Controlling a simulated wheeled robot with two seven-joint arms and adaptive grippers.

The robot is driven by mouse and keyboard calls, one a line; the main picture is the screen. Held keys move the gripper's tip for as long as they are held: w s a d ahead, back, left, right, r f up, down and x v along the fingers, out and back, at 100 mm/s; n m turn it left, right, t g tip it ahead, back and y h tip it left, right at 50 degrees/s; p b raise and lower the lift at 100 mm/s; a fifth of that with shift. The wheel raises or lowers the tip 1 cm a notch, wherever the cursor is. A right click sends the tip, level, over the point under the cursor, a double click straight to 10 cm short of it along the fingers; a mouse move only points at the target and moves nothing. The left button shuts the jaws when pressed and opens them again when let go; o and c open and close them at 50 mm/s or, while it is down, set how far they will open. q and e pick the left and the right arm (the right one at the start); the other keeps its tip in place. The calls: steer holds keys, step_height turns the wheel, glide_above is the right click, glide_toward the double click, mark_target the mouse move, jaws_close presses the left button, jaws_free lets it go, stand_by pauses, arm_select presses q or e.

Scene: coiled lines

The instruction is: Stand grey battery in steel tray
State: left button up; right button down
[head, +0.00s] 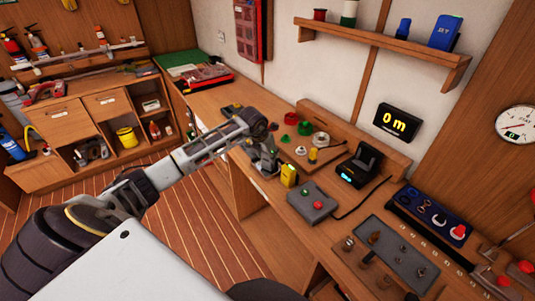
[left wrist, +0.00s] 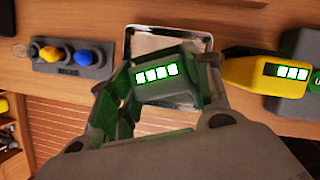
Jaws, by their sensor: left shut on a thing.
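My left gripper (left wrist: 158,95) is shut on the grey battery (left wrist: 160,92), whose row of lit white-and-green bars faces the wrist camera. In the head view my left gripper (head: 265,163) is over the bench, just left of a yellow battery (head: 288,175). The steel tray (left wrist: 203,40) shows in the left wrist view behind and under the grey battery, with its bright rim partly covered. I cannot tell whether the battery touches the tray floor. In the head view the arm and gripper hide the tray. My right gripper is not in view.
The yellow battery (left wrist: 262,73) stands close to the tray's right side. A grey button box (head: 312,203) and a black charger (head: 360,165) are to the right. A grey block with yellow and blue knobs (left wrist: 72,60) lies left of the tray. Several spools stand behind.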

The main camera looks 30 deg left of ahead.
arm_select(q)
steer(key=o, duration=1.1)
steer(key=shift+f, duration=0.1)
steer(key=shift+c, duration=0.2)
steer(key=shift+o, duration=0.7)
steer(key=shift+s+r, duration=0.1)
steer(key=shift+r, duration=0.25)
steer(key=b+v, duration=0.1)
steer(key=v, duration=1)
steer(key=shift+s+r+b, duration=0.2)
steer(key=shift+r+b, duration=0.05)
steer(key=shift+b, duration=0.1)
